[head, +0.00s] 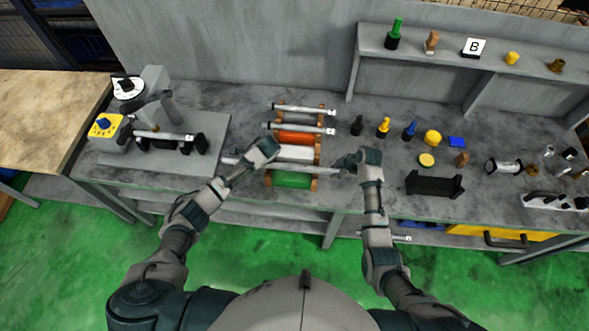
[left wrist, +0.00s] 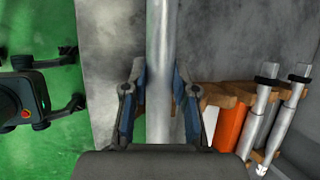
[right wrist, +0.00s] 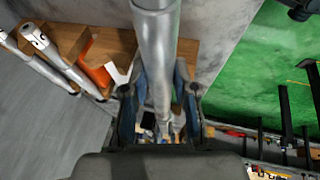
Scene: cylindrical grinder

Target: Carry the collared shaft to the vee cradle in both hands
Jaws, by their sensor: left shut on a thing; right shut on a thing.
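The grey metal collared shaft (head: 290,165) lies level across the front part of the wooden rack in the head view; its height above the rack is hard to tell. My left gripper (head: 262,158) is shut on it left of the rack, and my right gripper (head: 345,163) is shut on it right of the rack. The shaft runs between the blue-lined fingers in the left wrist view (left wrist: 160,50) and the right wrist view (right wrist: 157,50). A black cradle with raised ends (head: 434,185), seemingly the vee cradle, stands empty on the bench right of my right gripper.
The rack (head: 319,150) has orange, white and green panels and holds other shafts (head: 303,109) behind. The grinder (head: 155,90) is at left. Small bottles (head: 384,127), a yellow ball (head: 432,138) and discs stand behind the cradle. A shelf (head: 420,60) rises at the back right.

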